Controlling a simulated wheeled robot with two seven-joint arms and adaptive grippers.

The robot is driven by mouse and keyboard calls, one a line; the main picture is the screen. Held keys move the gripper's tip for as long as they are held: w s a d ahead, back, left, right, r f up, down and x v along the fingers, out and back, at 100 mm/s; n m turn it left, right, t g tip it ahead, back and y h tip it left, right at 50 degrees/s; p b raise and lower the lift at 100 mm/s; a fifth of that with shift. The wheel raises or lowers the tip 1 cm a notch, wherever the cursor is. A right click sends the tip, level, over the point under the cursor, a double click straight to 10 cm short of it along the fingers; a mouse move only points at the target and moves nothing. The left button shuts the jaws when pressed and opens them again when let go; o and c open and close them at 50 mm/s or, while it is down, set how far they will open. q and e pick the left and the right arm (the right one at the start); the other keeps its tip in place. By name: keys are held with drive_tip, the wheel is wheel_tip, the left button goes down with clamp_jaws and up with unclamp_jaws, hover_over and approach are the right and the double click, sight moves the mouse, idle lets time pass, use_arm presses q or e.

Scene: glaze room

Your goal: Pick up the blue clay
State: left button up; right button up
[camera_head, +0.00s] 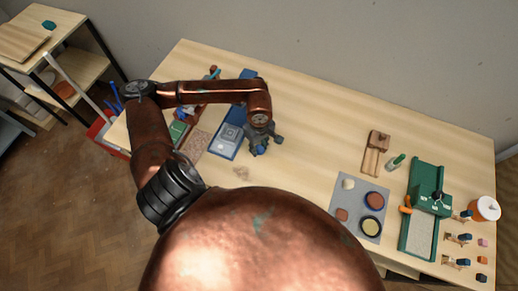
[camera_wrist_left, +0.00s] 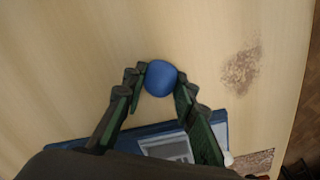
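The blue clay is a smooth round ball (camera_wrist_left: 161,78), seen in the wrist view at the tips of my left gripper (camera_wrist_left: 160,80). One finger lies against each side of it, with no clear gap, so the gripper looks shut on it. In the head view the left gripper (camera_head: 263,139) points down at the wooden table, just right of a blue tray, and a bit of the blue ball (camera_head: 261,149) shows below it. I cannot tell whether the ball still touches the table. My right gripper is not in view.
The blue tray (camera_head: 223,148) with a grey box stands close to the left gripper. A grey mat (camera_head: 344,220) with round dishes, a wooden block (camera_head: 375,155) and a green press (camera_head: 420,230) are at the right. The table's middle is clear.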

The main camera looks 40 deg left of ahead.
use_arm(q)
drive_tip(key=shift+r, duration=0.5)
drive_tip(key=shift+c, duration=0.3)
drive_tip(key=shift+d+r+b, duration=0.2)
drive_tip(key=shift+r+b, duration=0.15)
drive_tip(key=shift+r, duration=0.9)
drive_tip(key=d+r, duration=0.2)
drive_tip(key=r, duration=0.1)
drive_tip(key=d+r, duration=0.2)
drive_tip(key=shift+s+d, duration=0.1)
drive_tip(key=shift+s, duration=0.3)
drive_tip(key=d+r, duration=0.1)
drive_tip(key=d, duration=0.2)
drive_tip(key=s+d+r, duration=0.1)
drive_tip(key=d+r, duration=0.1)
drive_tip(key=d, duration=0.1)
drive_tip(key=s+d+r+b, duration=0.1)
drive_tip(key=d, duration=0.2)
drive_tip(key=shift+s+d+r, duration=0.1)
drive_tip(key=shift+r, duration=0.15)
drive_tip(key=shift+c, duration=0.2)
